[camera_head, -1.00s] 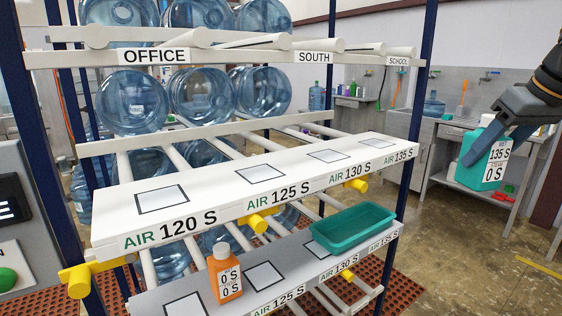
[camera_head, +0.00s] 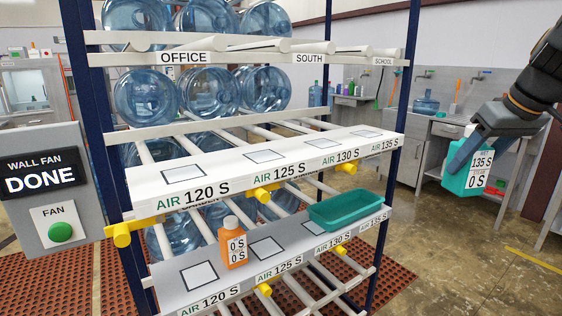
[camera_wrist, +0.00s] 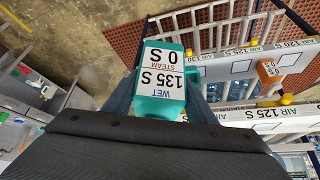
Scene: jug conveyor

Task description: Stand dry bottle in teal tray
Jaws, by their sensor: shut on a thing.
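My gripper (camera_head: 464,156) is shut on a teal bottle (camera_head: 468,184), held in the air right of the rack. Its white label reads WET 135 S and, below, 0 S; the bottle also shows in the wrist view (camera_wrist: 160,85), where the lower line reads STEAM 0 S. The teal tray (camera_head: 350,212) sits at the right end of the lower white shelf, looks empty, and is apart from the gripper. An orange bottle (camera_head: 233,243) stands upright on the lower shelf, left of the tray, with 0 S twice on its label.
The upper shelf (camera_head: 262,158) has empty outlined squares above AIR 120 S to 135 S labels. A wall fan panel (camera_head: 42,190) at left reads DONE above a green button. Blue posts and large water jugs (camera_head: 210,92) fill the rack. Floor right of the rack is clear.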

